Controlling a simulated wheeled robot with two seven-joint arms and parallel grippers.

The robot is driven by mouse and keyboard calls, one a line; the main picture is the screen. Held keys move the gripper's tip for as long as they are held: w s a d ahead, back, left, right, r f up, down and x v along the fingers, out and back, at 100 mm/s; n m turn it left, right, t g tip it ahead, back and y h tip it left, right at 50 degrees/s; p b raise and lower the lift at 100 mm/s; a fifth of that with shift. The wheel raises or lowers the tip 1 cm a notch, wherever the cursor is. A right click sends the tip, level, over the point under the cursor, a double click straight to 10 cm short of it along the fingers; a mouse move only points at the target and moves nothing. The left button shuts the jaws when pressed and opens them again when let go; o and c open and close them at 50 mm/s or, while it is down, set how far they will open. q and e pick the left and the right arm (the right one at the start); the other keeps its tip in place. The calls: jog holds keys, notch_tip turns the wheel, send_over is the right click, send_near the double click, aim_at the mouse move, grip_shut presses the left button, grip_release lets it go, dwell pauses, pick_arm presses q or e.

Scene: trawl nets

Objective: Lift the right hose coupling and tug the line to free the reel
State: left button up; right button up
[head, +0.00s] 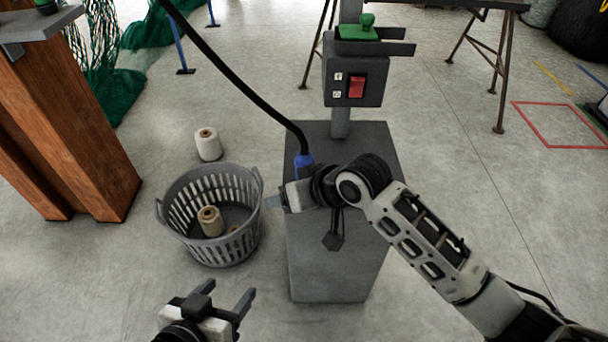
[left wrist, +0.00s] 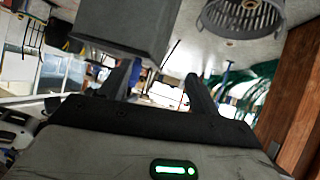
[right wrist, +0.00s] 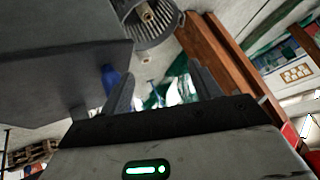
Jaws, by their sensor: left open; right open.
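A black line (head: 240,85) hangs from the top and ends in a blue coupling (head: 303,163) beside the grey pedestal's upper left. Blue also shows past a finger in the right wrist view (right wrist: 110,76). A green coupling-like piece (head: 362,30) rests on a forked bracket above the switch box; I cannot tell which is the right coupling. My right gripper (head: 274,201) is open, just below the blue coupling, with no visible hold on it. My left gripper (head: 228,292) is open and empty, low in front of the basket. No reel can be made out.
The grey pedestal (head: 335,270) carries a post with a red-switch box (head: 356,88). A grey slatted basket (head: 178,238) with a spool inside stands to its left; another spool (head: 208,144) is on the floor behind. A wooden post (head: 70,140) stands far left.

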aim_at(308, 158)
jog(key=w+d+r+g+h+b, duration=0.1)
jog(key=w+d+r+h+b, duration=0.3)
jog(key=w+r, duration=0.45)
jog(key=shift+h, duration=0.5)
jog(key=x, duration=0.8)
jog(key=shift+s+d+f, duration=0.15)
jog(key=shift+d+f, duration=0.2)
jog(key=shift+f, duration=0.15)
jog(key=shift+x, duration=0.85)
jog(key=b+x, duration=0.1)
jog(key=x, duration=0.3)
jog(key=shift+a+f+b, duration=0.1)
jog(key=shift+a+b, duration=0.05)
jog(key=shift+b, duration=0.15)
pick_arm(q)
jog(key=shift+s+d+f+t, duration=0.15)
jog(key=shift+f+t, duration=0.25)
jog(key=shift+f, duration=0.75)
pick_arm(e)
jog(key=c, duration=1.4)
